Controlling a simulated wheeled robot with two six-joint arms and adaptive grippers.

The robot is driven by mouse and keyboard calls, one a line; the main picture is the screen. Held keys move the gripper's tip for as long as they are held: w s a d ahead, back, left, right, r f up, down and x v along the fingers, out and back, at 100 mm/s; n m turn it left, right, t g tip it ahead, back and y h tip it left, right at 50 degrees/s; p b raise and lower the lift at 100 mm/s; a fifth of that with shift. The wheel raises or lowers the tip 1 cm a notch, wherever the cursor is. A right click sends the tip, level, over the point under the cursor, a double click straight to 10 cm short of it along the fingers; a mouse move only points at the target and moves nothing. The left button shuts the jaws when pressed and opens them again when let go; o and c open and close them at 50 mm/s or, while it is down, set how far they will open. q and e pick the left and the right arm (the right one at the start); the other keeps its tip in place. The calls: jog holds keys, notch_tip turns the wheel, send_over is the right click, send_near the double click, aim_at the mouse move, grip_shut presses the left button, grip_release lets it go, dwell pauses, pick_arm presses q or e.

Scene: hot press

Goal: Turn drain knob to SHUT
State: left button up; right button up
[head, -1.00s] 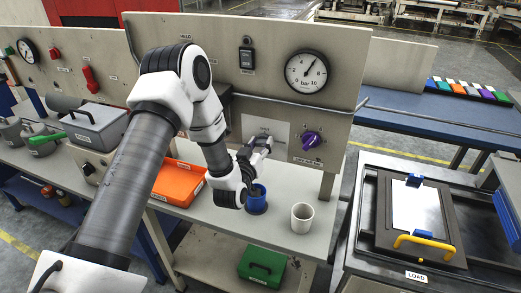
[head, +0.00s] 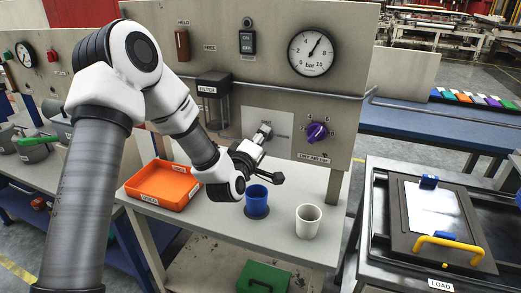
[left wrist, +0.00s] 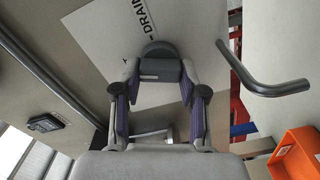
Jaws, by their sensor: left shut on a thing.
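The drain plate (head: 283,124) is a pale sheet on the upright panel. In the left wrist view the plate (left wrist: 105,28) carries the word DRAIN, seen at a slant. The drain knob (left wrist: 160,68) is a grey bar on a dark round base. My left gripper (left wrist: 160,85) is shut on it, with its fingers on either side. In the head view my left gripper (head: 256,144) is in front of the plate and hides most of the knob. The knob's setting and the SHUT mark cannot be read. My right gripper is not in view.
A purple knob (head: 316,132) sits right of the drain plate, below a pressure gauge (head: 312,53). A blue cup (head: 257,200), a white cup (head: 308,221) and an orange tray (head: 163,185) stand below. A dark bent bar (left wrist: 262,82) is close by in the wrist view.

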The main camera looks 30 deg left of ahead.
pick_arm(q)
jog(key=shift+f+n+b, duration=0.1)
jog(key=shift+n+b, duration=1.95)
jog(key=shift+n, duration=0.25)
jog(key=o, duration=1.1)
jog(key=shift+o, duration=0.2)
jog(key=v, duration=0.7)
jog(key=shift+s, duration=0.15)
